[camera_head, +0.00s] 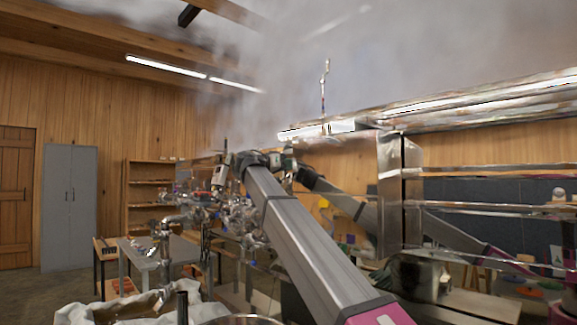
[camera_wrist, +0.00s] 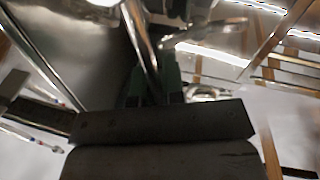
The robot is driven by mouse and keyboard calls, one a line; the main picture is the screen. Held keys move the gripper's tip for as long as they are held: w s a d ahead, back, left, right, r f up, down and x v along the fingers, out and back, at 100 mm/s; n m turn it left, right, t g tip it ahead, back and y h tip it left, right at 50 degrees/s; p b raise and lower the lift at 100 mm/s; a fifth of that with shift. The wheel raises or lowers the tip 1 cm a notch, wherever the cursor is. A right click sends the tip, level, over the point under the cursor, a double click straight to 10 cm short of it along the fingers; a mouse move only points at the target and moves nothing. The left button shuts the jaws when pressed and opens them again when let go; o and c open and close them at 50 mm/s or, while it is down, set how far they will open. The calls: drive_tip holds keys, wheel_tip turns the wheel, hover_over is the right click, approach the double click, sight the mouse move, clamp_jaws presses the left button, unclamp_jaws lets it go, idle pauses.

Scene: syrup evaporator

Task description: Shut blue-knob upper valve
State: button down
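My gripper (camera_head: 222,170) is at the far end of my raised arm in the head view, beside a cluster of shiny metal pipes and valves (camera_head: 236,214). In the wrist view my gripper (camera_wrist: 155,92) shows as a dark block with dark, greenish fingers, and a bright metal rod or pipe (camera_wrist: 143,40) runs down to them. I cannot tell whether the fingers are around the rod or only behind it. No blue knob can be made out for certain; the valve parts are small, and my arm hides some of them.
The long shiny evaporator (camera_head: 480,100) runs along the right, with steam above. A thin upright pipe (camera_head: 323,88) stands on it. A table (camera_head: 150,262), a grey cabinet (camera_head: 69,205) and wooden shelves (camera_head: 140,195) stand left. A cloth-lined vessel (camera_head: 72,314) is close in front.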

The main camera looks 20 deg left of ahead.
drive_tip(key=shift+r, duration=0.25)
drive_tip(key=m, duration=0.1)
drive_tip(key=d+m, duration=0.1)
drive_tip(key=m, duration=0.1)
drive_tip(key=shift+s+d+r+y, duration=0.25)
drive_tip(key=shift+s+d+y, duration=0.05)
drive_tip(key=shift+s+d, duration=0.1)
drive_tip(key=c, duration=1.1)
unclamp_jaws()
drive_tip(key=shift+c, duration=0.2)
drive_tip(key=shift+f, duration=0.1)
